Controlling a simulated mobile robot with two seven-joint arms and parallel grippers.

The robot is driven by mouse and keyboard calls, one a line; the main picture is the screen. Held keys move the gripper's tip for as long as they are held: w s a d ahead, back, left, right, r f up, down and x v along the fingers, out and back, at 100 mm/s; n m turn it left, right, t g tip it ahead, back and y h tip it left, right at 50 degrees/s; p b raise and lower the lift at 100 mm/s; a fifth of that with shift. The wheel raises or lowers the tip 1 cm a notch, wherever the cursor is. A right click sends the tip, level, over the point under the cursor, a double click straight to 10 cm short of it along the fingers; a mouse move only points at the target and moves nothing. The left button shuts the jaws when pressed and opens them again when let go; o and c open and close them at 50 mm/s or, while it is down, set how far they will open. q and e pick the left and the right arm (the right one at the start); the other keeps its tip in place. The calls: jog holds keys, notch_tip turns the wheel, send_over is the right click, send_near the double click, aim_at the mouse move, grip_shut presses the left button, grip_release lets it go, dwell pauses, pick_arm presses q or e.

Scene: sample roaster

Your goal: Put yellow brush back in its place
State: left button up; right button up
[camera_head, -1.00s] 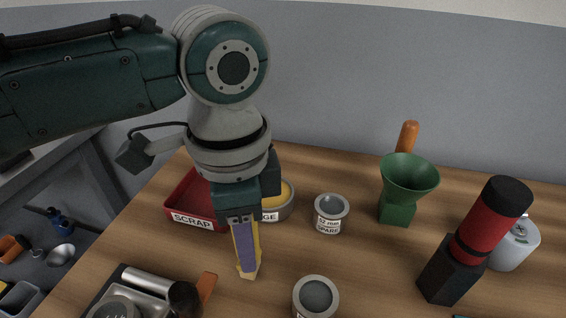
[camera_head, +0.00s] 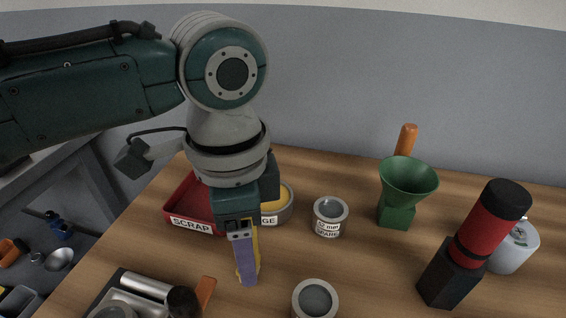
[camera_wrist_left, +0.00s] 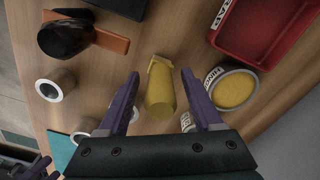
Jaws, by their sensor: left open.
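The yellow brush (camera_wrist_left: 160,92) lies between the two purple fingers of my left gripper (camera_wrist_left: 160,76) in the left wrist view. A gap shows on each side of it, and the fingers are open. In the head view my left gripper (camera_head: 247,280) points down over the wooden table, in front of the red scrap tray. There the near finger hides most of the brush, and only a yellow strip (camera_head: 257,250) shows beside it. I cannot tell which spot is the brush's place.
A red SCRAP tray (camera_head: 179,207) and a tin with yellow contents (camera_head: 286,209) stand behind the gripper. A spare cup (camera_head: 330,228), an open cup (camera_head: 315,300), a green funnel (camera_head: 408,185) and a red-black cylinder (camera_head: 490,232) stand right. Metal equipment (camera_head: 145,285) is at front left.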

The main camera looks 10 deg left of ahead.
pick_arm(q)
notch_tip(320, 180, up, 12)
jog(key=shift+f+p, duration=0.1)
jog(key=shift+p, duration=1.05)
jog(key=s+d+n+t+h+p, duration=0.2)
jog(key=s+d+n+h+p, duration=0.15)
jog(key=s+p, duration=0.35)
jog(key=s+a+r+n+t+y+p, duration=0.25)
jog(key=s+a+r+n+p, duration=0.25)
jog(key=s+a+n, duration=0.45)
notch_tip(320, 180, up, 36)
jog(key=a+m+p, duration=0.2)
jog(key=p, duration=3.4)
jog(key=shift+g+y, duration=0.4)
jog(key=shift+g, duration=0.05)
jog(key=shift+w, duration=0.1)
